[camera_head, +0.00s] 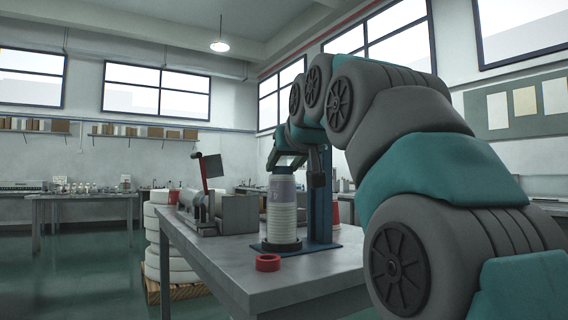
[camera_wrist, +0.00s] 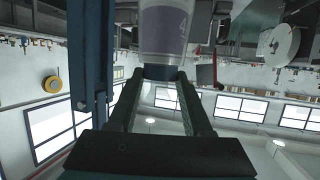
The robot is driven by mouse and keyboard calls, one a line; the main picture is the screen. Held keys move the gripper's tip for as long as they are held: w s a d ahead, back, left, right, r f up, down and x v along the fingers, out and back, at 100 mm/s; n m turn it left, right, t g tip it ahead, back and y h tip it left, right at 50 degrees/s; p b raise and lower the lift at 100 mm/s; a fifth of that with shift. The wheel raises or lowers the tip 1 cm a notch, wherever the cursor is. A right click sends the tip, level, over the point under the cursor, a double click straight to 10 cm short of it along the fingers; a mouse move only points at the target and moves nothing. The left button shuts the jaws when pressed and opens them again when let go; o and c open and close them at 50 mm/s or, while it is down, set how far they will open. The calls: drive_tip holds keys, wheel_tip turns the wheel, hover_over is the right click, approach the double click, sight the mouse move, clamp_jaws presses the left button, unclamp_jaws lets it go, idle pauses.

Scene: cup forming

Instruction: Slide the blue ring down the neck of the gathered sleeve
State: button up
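The blue ring (camera_wrist: 164,72) shows in the wrist view as a dark blue band at the narrow end of the pale grey-lilac sleeve (camera_wrist: 165,30). My gripper (camera_wrist: 163,76) has a fingertip at each side of this band and appears shut on it. Between the fingers, something pale and translucent extends past the band; I cannot tell its exact shape. In the head view the sleeve (camera_head: 282,187) tops a white ribbed stack (camera_head: 283,217) standing upright on a black round base.
A blue post (camera_head: 322,200) stands close to the stack's right. A red ring (camera_head: 267,262) lies on the grey table (camera_head: 330,280) near its front edge. A grey machine with a red lever (camera_head: 203,172) stands at left. White stacked rings (camera_head: 158,225) stand beyond the table.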

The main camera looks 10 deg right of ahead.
drive_tip(key=o, duration=0.5)
drive_tip(key=v, duration=0.7)
drive_tip(key=shift+s+r, duration=0.15)
drive_tip(key=shift+s, duration=0.2)
